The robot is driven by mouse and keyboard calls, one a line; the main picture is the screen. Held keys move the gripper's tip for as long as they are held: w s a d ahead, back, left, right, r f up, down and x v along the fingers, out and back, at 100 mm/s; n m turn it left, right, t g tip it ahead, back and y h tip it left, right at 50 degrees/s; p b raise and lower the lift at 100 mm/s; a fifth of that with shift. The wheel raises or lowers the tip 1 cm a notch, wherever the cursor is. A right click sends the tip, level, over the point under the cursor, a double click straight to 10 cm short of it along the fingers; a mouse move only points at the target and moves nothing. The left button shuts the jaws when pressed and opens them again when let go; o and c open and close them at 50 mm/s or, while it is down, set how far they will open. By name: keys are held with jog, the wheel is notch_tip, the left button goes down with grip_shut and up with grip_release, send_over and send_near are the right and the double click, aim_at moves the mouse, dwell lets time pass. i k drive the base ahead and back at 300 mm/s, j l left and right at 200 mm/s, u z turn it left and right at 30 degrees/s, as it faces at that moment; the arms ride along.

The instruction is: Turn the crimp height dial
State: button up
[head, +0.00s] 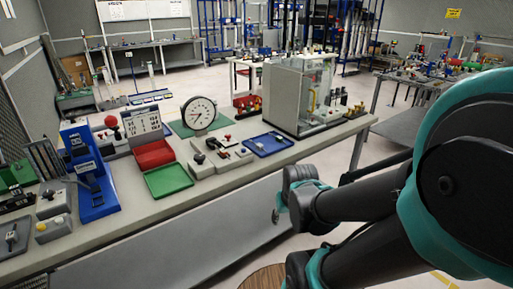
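I cannot make out for sure which part is the crimp height dial. A blue bench press (88,175) stands upright at the left of the workbench (225,180), with a grey block on its front; its small parts are too coarse to read. A large round gauge (199,113) with a white face and dark needle stands upright at the middle back. A grey machine with a clear guard (300,95) stands at the bench's right end. My arm comes in from the right, in front of the bench. No gripper fingers can be made out.
A red tray (153,155), a green tray (168,180) and a blue tray (268,144) lie on the bench. Small grey fixtures (222,158) sit between them. Control boxes (52,203) crowd the left end. A strip along the front edge is clear.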

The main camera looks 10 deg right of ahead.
aim_at(72, 116)
jog(key=u, duration=1.4)
